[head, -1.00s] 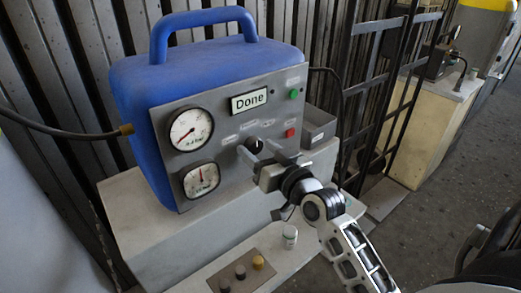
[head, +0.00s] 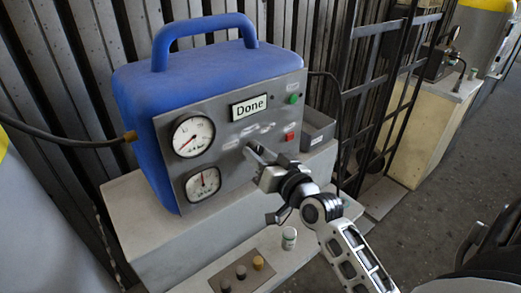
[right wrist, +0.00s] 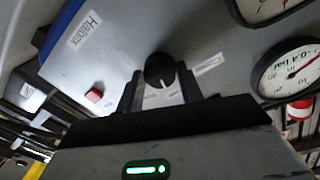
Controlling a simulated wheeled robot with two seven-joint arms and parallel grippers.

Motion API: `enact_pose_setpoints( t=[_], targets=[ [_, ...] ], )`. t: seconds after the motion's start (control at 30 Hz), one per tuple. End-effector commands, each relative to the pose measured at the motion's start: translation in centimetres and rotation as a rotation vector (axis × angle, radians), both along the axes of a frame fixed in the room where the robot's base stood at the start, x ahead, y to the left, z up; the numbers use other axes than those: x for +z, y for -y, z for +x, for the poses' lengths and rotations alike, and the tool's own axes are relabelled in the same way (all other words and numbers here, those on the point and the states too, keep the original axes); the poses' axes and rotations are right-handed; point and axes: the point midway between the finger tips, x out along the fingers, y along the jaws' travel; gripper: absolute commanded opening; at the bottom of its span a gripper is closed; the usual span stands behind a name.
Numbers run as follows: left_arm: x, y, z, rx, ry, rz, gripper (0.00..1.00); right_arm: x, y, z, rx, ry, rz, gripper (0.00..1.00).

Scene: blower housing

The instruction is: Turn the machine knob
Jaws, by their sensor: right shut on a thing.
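The blue machine (head: 215,60) has a grey front panel with a small display (head: 249,106) that reads "Done". My right gripper (head: 259,152) is at the panel below the display, and its fingers mostly hide the knob in the head view. In the right wrist view the round black knob (right wrist: 159,70) with a pale pointer mark sits between the tips of my right gripper (right wrist: 160,82), which is shut on it. My left gripper is not in view.
Two round gauges, an upper one (head: 193,136) and a lower one (head: 203,183), are on the panel's left. A green button (head: 292,99) and a red button (head: 290,134) are on its right.

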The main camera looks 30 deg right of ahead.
Motion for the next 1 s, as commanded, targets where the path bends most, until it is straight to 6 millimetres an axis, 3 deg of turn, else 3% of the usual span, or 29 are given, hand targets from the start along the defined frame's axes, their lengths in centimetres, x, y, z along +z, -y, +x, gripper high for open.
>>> enact_pose_setpoints(
  t=[0.6,1.0],
  targets=[
    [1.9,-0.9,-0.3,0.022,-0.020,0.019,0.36,0.4,0.2,0.0,-0.001,-0.043,0.563,0.14],
    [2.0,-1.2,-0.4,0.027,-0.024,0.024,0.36,0.2,0.2,0.0,-0.002,-0.059,0.792,0.14]
  ],
)
